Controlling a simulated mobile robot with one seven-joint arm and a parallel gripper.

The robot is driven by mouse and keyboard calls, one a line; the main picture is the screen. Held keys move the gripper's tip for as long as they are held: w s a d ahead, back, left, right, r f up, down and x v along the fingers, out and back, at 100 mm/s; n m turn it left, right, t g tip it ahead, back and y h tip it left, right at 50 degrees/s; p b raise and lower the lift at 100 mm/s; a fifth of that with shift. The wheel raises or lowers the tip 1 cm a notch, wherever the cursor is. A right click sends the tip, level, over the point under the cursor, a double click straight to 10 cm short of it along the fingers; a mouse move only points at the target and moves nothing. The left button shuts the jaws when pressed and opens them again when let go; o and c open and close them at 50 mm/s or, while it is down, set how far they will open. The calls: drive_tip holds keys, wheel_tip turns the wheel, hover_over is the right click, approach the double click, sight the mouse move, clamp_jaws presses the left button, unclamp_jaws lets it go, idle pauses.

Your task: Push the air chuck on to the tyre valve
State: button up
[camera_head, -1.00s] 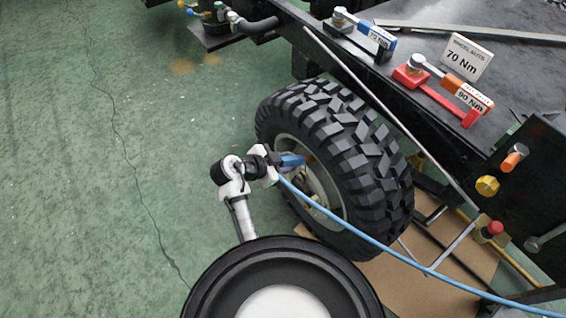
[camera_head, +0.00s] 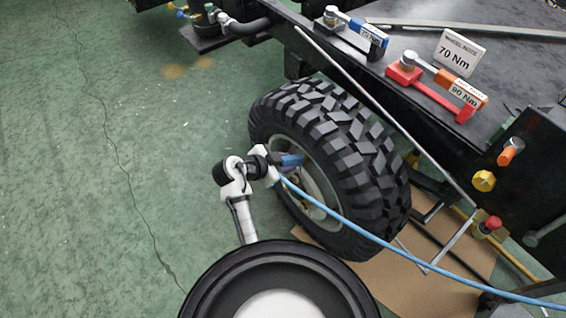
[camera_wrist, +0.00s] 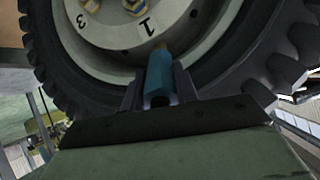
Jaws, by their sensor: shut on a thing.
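My gripper (camera_head: 284,162) is shut on the blue air chuck (camera_head: 292,160), beside the wheel in the head view. In the wrist view the chuck (camera_wrist: 158,78) lies between my two fingers (camera_wrist: 160,90), its far end pointing at the wheel rim (camera_wrist: 100,45). The black knobbly tyre (camera_head: 335,150) stands upright. A blue hose (camera_head: 380,246) runs from the chuck to the lower right.
The dark chassis frame (camera_head: 410,100) is behind and right of the wheel. It carries a red torque wrench (camera_head: 440,95), a blue one (camera_head: 360,35) and a "70 Nm" sign (camera_head: 459,52). Cardboard (camera_head: 400,285) lies under the wheel. The green floor (camera_head: 60,200) at left is clear.

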drive_tip(key=o, duration=1.1)
drive_tip(key=shift+o, duration=0.2)
drive_tip(key=v, duration=1.4)
drive_tip(key=shift+f, duration=0.1)
